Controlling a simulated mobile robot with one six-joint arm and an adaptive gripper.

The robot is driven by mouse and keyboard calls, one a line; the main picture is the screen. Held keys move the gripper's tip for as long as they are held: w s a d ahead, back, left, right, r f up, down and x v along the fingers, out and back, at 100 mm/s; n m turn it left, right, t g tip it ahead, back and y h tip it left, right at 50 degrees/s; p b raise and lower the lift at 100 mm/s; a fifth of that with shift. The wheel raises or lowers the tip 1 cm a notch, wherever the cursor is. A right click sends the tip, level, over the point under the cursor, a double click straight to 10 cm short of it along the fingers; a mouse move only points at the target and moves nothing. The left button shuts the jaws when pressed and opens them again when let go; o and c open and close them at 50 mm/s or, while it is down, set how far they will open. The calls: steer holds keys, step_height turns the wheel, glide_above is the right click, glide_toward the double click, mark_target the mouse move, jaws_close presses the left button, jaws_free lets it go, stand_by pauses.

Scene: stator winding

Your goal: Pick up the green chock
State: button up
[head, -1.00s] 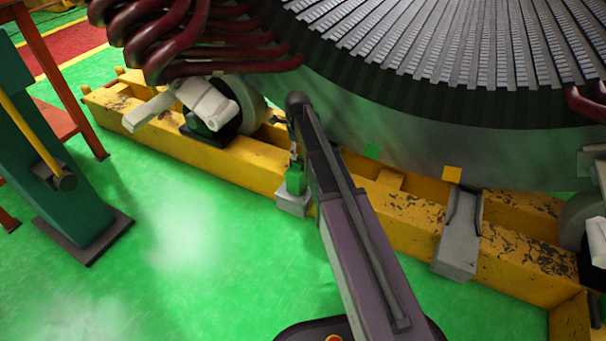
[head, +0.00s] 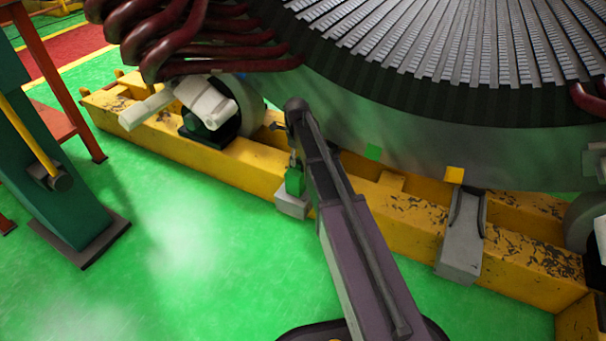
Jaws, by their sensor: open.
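A small green block (head: 294,182) sits on top of a pale grey block (head: 291,206), beside the front face of the yellow frame. I take the green piece for the green chock; I cannot tell whether the grey block is part of it. My arm reaches from the bottom of the head view up to the frame and bends down at its far end. My gripper (head: 294,162) is small and dark, just above the green piece, and open. My arm partly hides it, and I cannot tell whether its fingers touch the green piece.
The yellow frame (head: 235,165) runs under the large stator (head: 430,130). A green post (head: 60,195) stands at left. Green floor (head: 190,260) is clear.

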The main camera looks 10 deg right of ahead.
mark_target(295, 186)
steer(key=shift+f+b, duration=1.35)
steer(key=shift+f, duration=0.35)
jaws_close()
